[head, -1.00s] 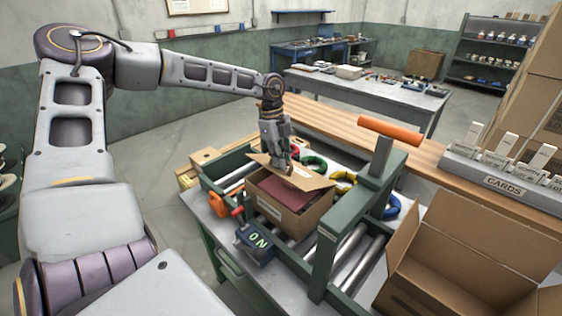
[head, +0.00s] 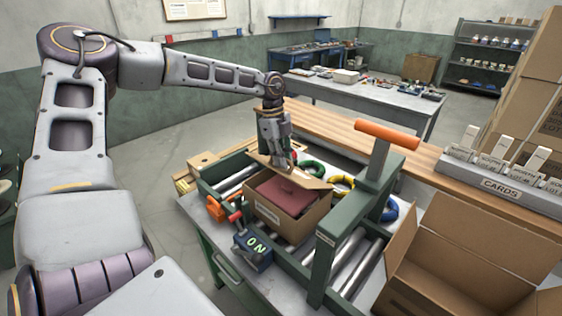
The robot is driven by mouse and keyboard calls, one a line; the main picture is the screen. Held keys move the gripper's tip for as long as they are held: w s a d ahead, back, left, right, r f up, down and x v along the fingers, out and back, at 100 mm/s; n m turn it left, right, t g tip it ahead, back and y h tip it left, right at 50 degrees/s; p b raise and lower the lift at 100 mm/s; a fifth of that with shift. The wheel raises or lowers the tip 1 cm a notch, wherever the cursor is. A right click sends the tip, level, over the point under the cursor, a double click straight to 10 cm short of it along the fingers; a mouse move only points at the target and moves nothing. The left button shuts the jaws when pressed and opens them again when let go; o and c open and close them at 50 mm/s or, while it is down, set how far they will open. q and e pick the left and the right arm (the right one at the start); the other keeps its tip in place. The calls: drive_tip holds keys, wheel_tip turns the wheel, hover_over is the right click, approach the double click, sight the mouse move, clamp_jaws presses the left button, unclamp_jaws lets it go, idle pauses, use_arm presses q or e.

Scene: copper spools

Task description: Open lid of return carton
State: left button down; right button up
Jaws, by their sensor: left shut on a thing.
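A cardboard lid flap (head: 310,182) stands tilted up at the back of the carton. My left gripper (head: 284,160) points down at the carton's back edge, shut on the lid flap; its fingertips partly hide the cardboard there. My right gripper is not in view.
A green frame with an orange handle (head: 387,133) stands right of the carton. An ON box (head: 254,250) sits in front. Coloured rings, one yellow (head: 341,184), lie behind. A large open carton (head: 458,262) is at lower right, beside the CARDS rack (head: 500,186).

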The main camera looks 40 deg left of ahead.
use_arm(q)
drive_tip(key=shift+w+r, duration=0.25)
drive_tip(key=shift+c, duration=2.2)
unclamp_jaws()
drive_tip(key=shift+w, duration=0.1)
drive_tip(key=shift+r, duration=0.2)
wheel_tip(320, 180, up, 6)
drive_tip(key=w+p, duration=0.2)
drive_tip(key=shift+f, duration=0.15)
drive_tip(key=shift+d, duration=0.1)
